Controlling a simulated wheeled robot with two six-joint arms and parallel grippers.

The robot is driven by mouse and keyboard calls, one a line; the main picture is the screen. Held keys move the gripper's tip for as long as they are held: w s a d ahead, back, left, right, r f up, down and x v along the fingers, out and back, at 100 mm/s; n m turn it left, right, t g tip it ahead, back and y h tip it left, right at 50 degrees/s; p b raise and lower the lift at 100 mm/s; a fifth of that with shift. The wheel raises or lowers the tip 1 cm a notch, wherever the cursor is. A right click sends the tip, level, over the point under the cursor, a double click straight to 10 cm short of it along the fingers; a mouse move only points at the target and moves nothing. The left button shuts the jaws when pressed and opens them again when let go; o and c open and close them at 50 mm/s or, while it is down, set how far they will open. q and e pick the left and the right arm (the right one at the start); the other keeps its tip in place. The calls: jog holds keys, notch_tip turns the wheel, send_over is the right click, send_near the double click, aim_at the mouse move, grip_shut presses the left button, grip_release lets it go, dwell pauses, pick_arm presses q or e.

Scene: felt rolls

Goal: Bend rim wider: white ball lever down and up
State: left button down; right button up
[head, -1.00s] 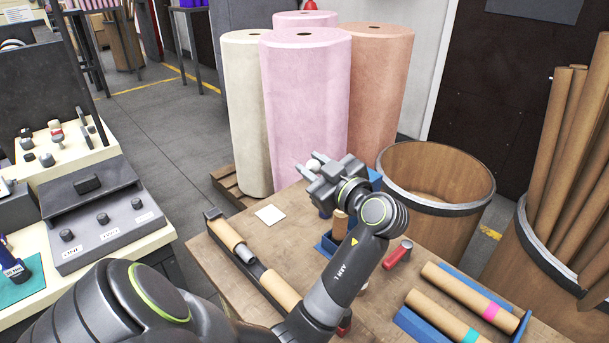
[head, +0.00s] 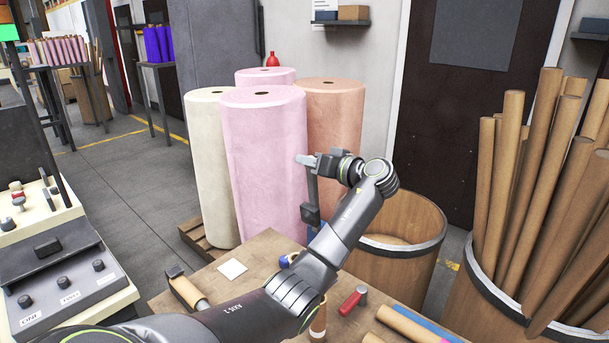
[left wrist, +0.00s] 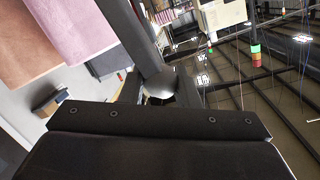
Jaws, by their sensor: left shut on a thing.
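My left gripper (head: 317,162) is raised over the far end of the workbench, in front of the pink roll. It is shut on the white ball of the lever, which shows pale between the fingers in the left wrist view (left wrist: 161,83). A dark lever bar (head: 312,190) runs from the fingers down to a dark block, roughly upright. The ball itself is mostly hidden by the fingers in the head view. The lower part of the device is hidden behind my left arm. Which rim is worked on cannot be seen. My right gripper is not in view.
A brown barrel (head: 400,255) stands right of my arm, with a bin of tall cardboard tubes (head: 530,190) beyond. Large felt rolls (head: 265,160) stand behind the bench. A red-handled tool (head: 351,300) and a white square (head: 232,268) lie on the bench (head: 215,290).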

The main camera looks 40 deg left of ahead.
pick_arm(q)
jog(key=shift+w, duration=0.55)
jog(key=shift+w+d+m+b, duration=0.15)
jog(key=shift+w+m+b, duration=0.2)
jog(key=shift+w+m, duration=0.55)
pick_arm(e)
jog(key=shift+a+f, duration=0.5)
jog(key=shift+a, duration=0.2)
pick_arm(q)
jog(key=shift+w, duration=0.15)
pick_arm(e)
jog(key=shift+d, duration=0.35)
pick_arm(q)
jog(key=c, duration=1.5)
grip_release()
jog(key=o, duration=0.4)
jog(key=shift+w, duration=0.2)
jog(key=shift+s, duration=0.1)
